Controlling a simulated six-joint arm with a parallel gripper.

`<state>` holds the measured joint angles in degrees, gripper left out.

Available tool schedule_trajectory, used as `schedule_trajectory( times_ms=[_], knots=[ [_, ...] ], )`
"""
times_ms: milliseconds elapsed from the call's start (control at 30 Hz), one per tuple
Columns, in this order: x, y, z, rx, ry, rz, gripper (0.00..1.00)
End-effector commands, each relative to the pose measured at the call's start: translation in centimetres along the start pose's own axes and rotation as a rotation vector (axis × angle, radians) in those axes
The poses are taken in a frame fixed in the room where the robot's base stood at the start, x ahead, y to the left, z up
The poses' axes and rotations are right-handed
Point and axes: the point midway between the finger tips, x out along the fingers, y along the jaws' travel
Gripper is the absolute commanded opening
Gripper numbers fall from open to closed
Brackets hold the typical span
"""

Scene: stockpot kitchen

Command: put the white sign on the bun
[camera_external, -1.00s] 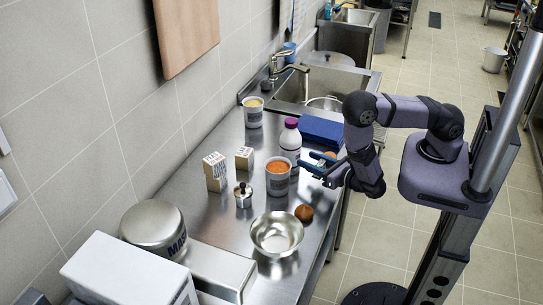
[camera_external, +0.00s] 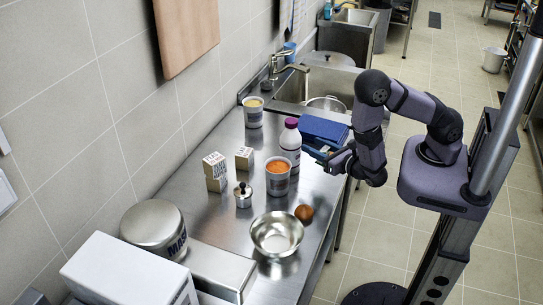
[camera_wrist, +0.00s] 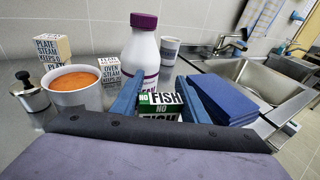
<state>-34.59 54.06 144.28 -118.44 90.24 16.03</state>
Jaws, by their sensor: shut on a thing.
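A white sign (camera_wrist: 160,99) with green bands and the word FISH stands between my gripper's blue fingers in the wrist view. My gripper (camera_wrist: 164,103) is shut on it. In the external view my gripper (camera_external: 320,152) is at the right edge of the counter, in front of the blue stack, and the sign is mostly hidden there. The bun (camera_external: 304,212), small, round and brown, lies on the counter nearer the camera, right of the steel bowl. It is out of the wrist view. My gripper is well apart from it.
A white bottle with a purple cap (camera_external: 290,145) and an orange-filled tub (camera_external: 278,178) stand left of my gripper. A blue stack (camera_external: 323,130) is behind it. A steel bowl (camera_external: 277,234) sits beside the bun. Two lettered cartons (camera_external: 215,171) (camera_external: 244,158) stand farther left.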

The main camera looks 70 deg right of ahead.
Motion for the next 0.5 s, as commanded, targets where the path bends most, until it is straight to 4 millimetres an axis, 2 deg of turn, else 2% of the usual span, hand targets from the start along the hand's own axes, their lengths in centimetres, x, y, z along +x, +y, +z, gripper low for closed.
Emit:
schedule_trajectory(
  times_ms=[100,267,500],
  knots=[
    [0.7,-2.2,-0.6,0.017,-0.005,-0.101,0.19],
    [2.4,-4.7,1.2,0.036,-0.012,-0.214,0.19],
    [4.4,-9.7,3.6,0.064,-0.008,-0.399,0.19]
  ],
)
